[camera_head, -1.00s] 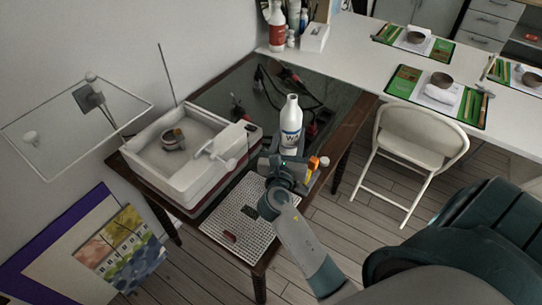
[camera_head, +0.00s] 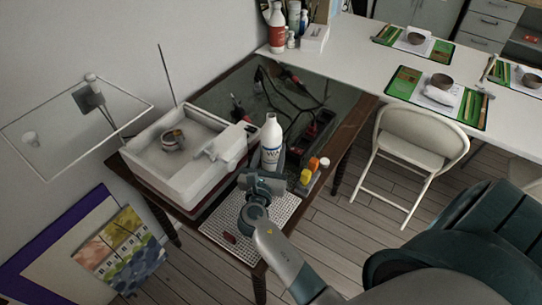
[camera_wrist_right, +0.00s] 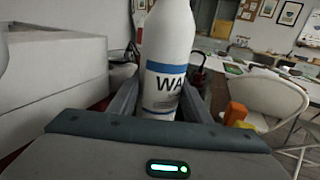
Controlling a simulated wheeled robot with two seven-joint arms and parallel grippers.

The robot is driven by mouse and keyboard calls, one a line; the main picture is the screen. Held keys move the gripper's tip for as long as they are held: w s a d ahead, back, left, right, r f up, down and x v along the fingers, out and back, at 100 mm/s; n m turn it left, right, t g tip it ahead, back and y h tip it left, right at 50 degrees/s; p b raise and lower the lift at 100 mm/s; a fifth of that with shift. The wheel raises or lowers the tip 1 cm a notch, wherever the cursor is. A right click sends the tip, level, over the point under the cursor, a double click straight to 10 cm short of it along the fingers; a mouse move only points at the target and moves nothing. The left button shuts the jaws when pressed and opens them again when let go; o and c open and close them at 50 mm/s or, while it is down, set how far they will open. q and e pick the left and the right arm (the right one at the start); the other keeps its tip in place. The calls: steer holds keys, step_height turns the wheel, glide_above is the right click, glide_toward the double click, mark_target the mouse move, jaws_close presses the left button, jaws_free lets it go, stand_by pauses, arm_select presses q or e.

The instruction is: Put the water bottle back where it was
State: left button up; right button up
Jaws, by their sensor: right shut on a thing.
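The white water bottle (camera_head: 271,142), with a blue band and dark lettering, is upright between the fingers of my right gripper (camera_head: 268,172). The right wrist view shows the bottle (camera_wrist_right: 167,65) close up, gripped around its lower part. My right gripper is shut on it beside the right end of the white sink-like basin (camera_head: 150,170), above the dark table. The bottle's base is hidden by the gripper, so I cannot tell whether it touches anything below. My left gripper is not in view.
A white perforated mat (camera_head: 283,210) lies under my right wrist at the table's front. Small orange and yellow containers (camera_head: 308,170) stand right of the bottle. Black cables and tools lie behind it. A cream chair (camera_head: 415,140) and a white table with place settings are at right.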

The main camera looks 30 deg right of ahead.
steer(key=shift+f, duration=0.95)
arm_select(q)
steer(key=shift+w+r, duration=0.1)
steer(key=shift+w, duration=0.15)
arm_select(e)
steer(key=shift+f, duration=0.15)
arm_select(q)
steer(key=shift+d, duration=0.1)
arm_select(e)
steer(key=shift+f, duration=0.1)
steer(key=o, duration=1.2)
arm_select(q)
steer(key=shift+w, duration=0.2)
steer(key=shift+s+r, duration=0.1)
